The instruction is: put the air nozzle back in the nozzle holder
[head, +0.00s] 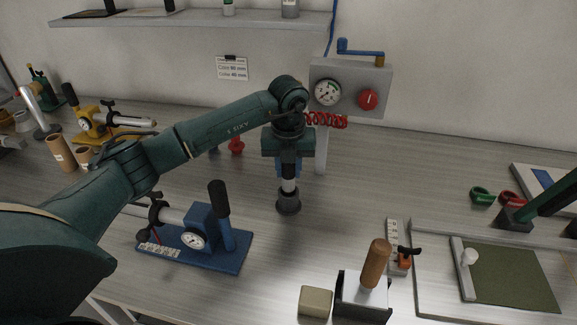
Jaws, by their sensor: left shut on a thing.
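My left gripper (288,166) points down over the middle of the bench and is shut on the air nozzle, whose blue body is mostly hidden between the fingers. A pale metal part of the nozzle (289,185) shows below the fingers. Directly under it is a dark round cup (288,204), which looks like the nozzle holder. The pale part meets the cup's top in this view, but I cannot tell how far inside it is. A red coiled hose (328,120) runs from the gauge box toward the gripper. My right gripper is not clearly in view.
The gauge box (350,87) with a red knob is behind, to the right. A blue clamp tool (208,235) stands front left of the cup. A wooden-handled block (367,285) and a beige block (315,301) are in front. Bare bench surrounds the cup's right side.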

